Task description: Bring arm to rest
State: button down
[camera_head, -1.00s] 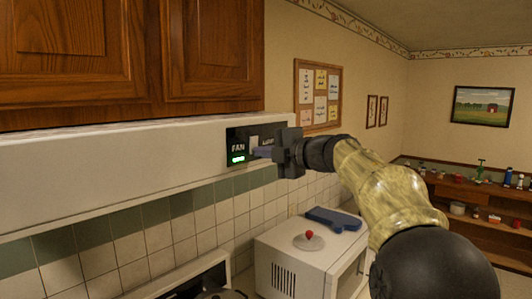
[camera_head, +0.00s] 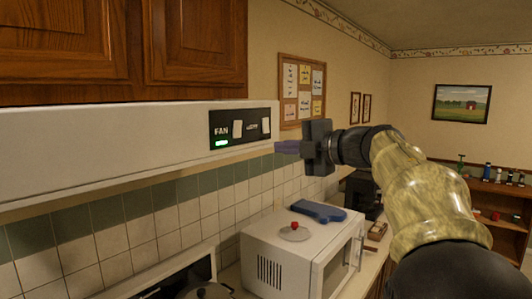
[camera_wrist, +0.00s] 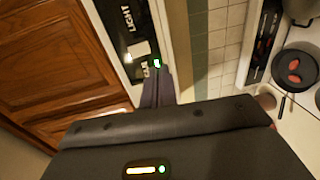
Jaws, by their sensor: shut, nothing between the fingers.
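My gripper (camera_head: 288,147) is shut and empty in the head view. Its fingertips point left, a short way to the right of the range hood's black switch panel (camera_head: 232,143), with a gap between them. The panel has a FAN switch (camera_head: 237,129) with a green light lit below it and a second switch (camera_head: 266,126) to its right. In the wrist view my closed fingers (camera_wrist: 156,88) show over the lower part of the panel (camera_wrist: 132,35), beside the green light. My arm reaches in from the lower right.
Wooden cabinets (camera_head: 190,45) hang above the white hood (camera_head: 100,145). Below stands a white microwave (camera_head: 285,250) with a blue object (camera_head: 318,211) and a red-knobbed lid (camera_head: 294,231) on top. A pan (camera_wrist: 297,68) lies on the stove. A wooden shelf (camera_head: 490,200) stands at the right.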

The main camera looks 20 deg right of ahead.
jog(key=shift+d+v, duration=0.25)
jog(key=shift+v, duration=1.25)
jog(key=shift+w+a+f, duration=0.15)
jog(key=shift+a+f, duration=0.1)
jog(key=shift+a, duration=0.05)
jog(key=w+f+m+t+h, duration=0.5)
jog(key=w+f+m, duration=0.15)
jog(key=m, duration=0.35)
jog(key=s+f+m+g+h, duration=0.25)
jog(key=f+m, duration=0.25)
jog(key=f, duration=0.5)
jog(key=s+f+m+g+h, duration=0.1)
jog(key=f+m+g+h, duration=0.15)
jog(key=f+m, duration=0.45)
jog(key=s+a+f+m+g, duration=0.1)
jog(key=s+a+f+g, duration=0.1)
jog(key=s+f, duration=0.5)
jog(key=s+a+f+m+g, duration=0.1)
jog(key=s+a+f+g, duration=0.2)
jog(key=s+f+g, duration=0.2)
jog(key=s+a+f+m+g, duration=0.1)
jog(key=s+a+f+g, duration=0.1)
jog(key=s+f, duration=0.8)
notch_tip(320, 180, down, 2)
jog(key=shift+s+a+f+m+g, duration=0.25)
jog(key=shift+s+m+g, duration=0.1)
jog(key=shift+g, duration=0.45)
